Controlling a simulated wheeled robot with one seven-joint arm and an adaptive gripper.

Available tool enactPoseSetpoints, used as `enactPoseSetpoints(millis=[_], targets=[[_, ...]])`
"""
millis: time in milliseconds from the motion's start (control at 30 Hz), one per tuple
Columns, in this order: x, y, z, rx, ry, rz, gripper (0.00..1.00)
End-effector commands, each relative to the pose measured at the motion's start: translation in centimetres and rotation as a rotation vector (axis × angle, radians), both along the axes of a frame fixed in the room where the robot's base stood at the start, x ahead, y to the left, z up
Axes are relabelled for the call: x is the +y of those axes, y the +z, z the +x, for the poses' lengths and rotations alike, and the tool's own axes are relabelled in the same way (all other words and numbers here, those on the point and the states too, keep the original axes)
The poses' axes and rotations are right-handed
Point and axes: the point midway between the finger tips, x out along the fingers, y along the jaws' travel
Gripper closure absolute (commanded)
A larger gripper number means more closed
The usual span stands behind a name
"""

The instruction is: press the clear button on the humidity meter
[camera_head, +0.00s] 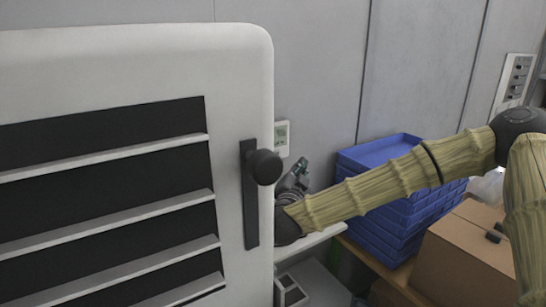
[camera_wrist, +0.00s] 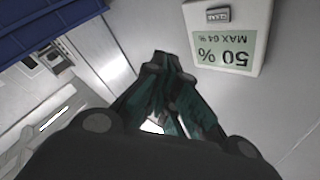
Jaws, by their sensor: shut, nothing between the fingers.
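The humidity meter (camera_head: 282,138) is a small white box on the grey wall, just right of the white cabinet door in the head view. In the wrist view the meter (camera_wrist: 229,81) is upside down at the upper right, with a green display reading 50 % and MAX 64 %. Its grey clear button (camera_wrist: 218,15) sits near the top edge of that view, marked CLEAR. My gripper (camera_wrist: 166,62) is shut and empty, with its fingertips left of the meter and apart from it in the picture. In the head view my gripper (camera_head: 302,167) is below and right of the meter.
A white cabinet door (camera_head: 235,80) with a black handle (camera_head: 250,195) stands close at left. Blue stacked trays (camera_head: 385,150) and a cardboard box (camera_head: 465,250) lie beneath my arm at right. A switch panel (camera_head: 514,80) is on the far right wall.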

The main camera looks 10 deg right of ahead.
Motion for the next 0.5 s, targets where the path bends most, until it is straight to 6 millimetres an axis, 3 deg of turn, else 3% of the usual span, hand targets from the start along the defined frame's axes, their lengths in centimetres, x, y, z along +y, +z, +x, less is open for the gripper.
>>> enactPoseSetpoints(millis=[233,500], targets=[[0.5,0.0,0.9,0.0,0.001,0.0,1.0],[1.7,-0.1,3.7,0.0,0.001,0.0,1.0]])
